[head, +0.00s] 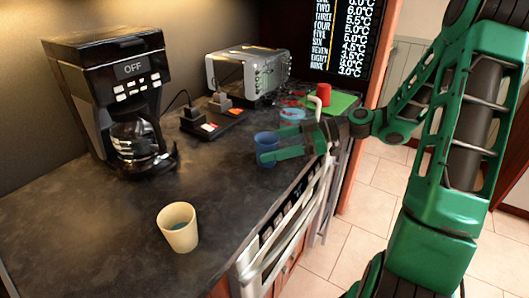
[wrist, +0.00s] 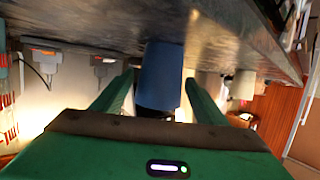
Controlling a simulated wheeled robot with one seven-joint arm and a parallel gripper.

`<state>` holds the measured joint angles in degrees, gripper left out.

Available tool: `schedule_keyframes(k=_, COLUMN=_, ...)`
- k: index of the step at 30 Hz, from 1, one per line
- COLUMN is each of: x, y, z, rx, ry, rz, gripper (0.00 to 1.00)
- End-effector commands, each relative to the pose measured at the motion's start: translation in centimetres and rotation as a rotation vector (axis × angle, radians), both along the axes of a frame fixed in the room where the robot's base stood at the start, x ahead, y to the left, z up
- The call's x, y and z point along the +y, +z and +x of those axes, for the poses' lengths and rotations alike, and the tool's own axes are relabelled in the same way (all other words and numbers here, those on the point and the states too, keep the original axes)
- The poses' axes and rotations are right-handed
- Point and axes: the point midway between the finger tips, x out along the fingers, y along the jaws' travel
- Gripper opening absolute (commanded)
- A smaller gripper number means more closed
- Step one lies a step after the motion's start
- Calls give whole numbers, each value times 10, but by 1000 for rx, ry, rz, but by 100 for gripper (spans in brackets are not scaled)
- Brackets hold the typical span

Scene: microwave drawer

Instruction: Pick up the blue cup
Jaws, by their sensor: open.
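The blue cup (head: 265,144) stands on the dark counter near its front edge, left of my gripper (head: 277,147) in the head view. In the wrist view, the blue cup (wrist: 161,72) lies between the two green fingers of my gripper (wrist: 159,79), with the counter at the top of the picture. In the head view the near finger partly covers the cup's lower part. I cannot tell whether either finger touches it.
A coffee maker (head: 115,90) is at the left and a toaster (head: 247,72) at the back. A red cup (head: 323,93) and a green board (head: 343,103) are behind my gripper.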

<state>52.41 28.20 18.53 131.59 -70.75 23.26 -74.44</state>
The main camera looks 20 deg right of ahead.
Motion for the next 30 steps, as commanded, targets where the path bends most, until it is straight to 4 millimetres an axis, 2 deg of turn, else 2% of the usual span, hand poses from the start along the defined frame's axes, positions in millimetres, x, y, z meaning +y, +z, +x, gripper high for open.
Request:
schedule_keyframes(k=5, x=8, y=-4, z=3, rx=1, ry=-1, rz=2, gripper=66)
schedule_keyframes(k=15, x=43, y=-19, z=17, rx=2, ry=-2, rz=1, gripper=66)
schedule_keyframes(k=23, x=46, y=-20, z=18, rx=1, ry=-4, rz=0, gripper=66)
schedule_keyframes(k=24, x=46, y=-20, z=18, rx=1, ry=-4, rz=0, gripper=64)
schedule_keyframes(k=29, x=46, y=-20, z=18, rx=1, ry=-4, rz=0, gripper=26)
schedule_keyframes(k=30, x=46, y=-20, z=18, rx=1, ry=-4, rz=0, gripper=21)
